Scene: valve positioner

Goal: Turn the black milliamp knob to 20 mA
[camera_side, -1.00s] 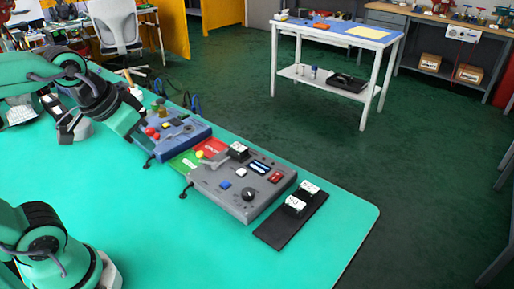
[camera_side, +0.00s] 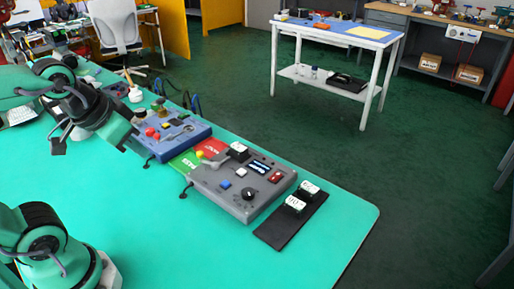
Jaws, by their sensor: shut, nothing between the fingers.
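The black milliamp knob (camera_side: 248,193) sits at the near right part of a grey control box (camera_side: 216,194). A light mark shows on it, but the picture is too small to read its setting. A small lit display (camera_side: 259,168) is on the same box. My gripper (camera_side: 123,147) is at the upper left, above the teal table beside the blue box. It is shut and empty, well to the left of the knob and apart from it. Its fingertips are small and hard to make out.
The blue box (camera_side: 158,137) with a red button lies between my gripper and the grey box. A black strip (camera_side: 275,236) with two white-topped blocks lies right of the grey box. The table's front area is clear.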

